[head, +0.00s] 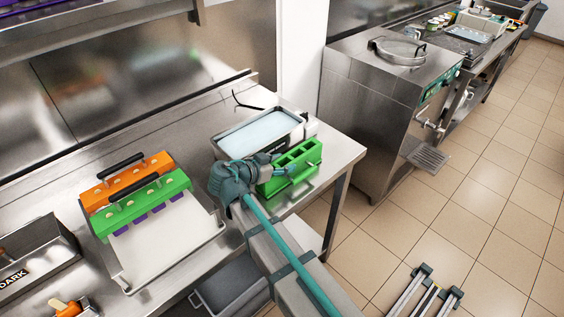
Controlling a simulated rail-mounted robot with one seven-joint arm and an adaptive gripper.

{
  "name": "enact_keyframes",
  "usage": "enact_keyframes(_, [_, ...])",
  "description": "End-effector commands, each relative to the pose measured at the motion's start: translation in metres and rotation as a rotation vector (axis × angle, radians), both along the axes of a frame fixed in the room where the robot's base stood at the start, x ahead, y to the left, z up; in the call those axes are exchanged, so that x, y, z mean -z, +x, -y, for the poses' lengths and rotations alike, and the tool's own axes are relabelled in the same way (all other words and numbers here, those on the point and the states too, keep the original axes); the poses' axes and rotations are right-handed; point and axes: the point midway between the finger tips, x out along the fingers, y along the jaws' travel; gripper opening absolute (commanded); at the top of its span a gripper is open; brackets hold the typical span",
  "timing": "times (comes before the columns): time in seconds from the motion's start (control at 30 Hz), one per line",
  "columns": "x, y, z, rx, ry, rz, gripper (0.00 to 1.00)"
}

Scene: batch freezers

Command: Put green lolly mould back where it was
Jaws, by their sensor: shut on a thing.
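The green lolly mould (298,158) is a block with open slots on top, near the right end of the steel bench. My gripper (284,170) is shut on its near left side, and the fingers partly cover it. The mould is just in front of a steel tub (228,152) with pale liquid. I cannot tell whether the mould touches the bench or hangs slightly above it.
A white tray (160,250) at left carries a green stick holder (140,207) with purple lollies and an orange one (125,182). A tub marked DARK (38,258) is far left. A steel freezer (380,110) stands beyond the bench's right end (345,150).

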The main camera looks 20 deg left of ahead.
Motion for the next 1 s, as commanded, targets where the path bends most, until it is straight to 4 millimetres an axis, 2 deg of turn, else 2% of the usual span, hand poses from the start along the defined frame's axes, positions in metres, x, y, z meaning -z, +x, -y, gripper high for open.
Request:
enact_keyframes(0.3, [0.004, 0.0, 0.0, 0.0, -0.001, 0.0, 0.06])
enact_keyframes(0.33, [0.003, 0.0, 0.0, 0.0, -0.001, 0.0, 0.55])
enact_keyframes(0.47, [0.003, 0.0, 0.0, 0.0, -0.001, 0.0, 0.77])
enact_keyframes(0.9, [-0.002, 0.0, 0.0, 0.0, -0.001, 0.0, 0.77])
enact_keyframes(1.0, [-0.002, -0.01, -0.006, -0.003, 0.0, 0.001, 0.77])
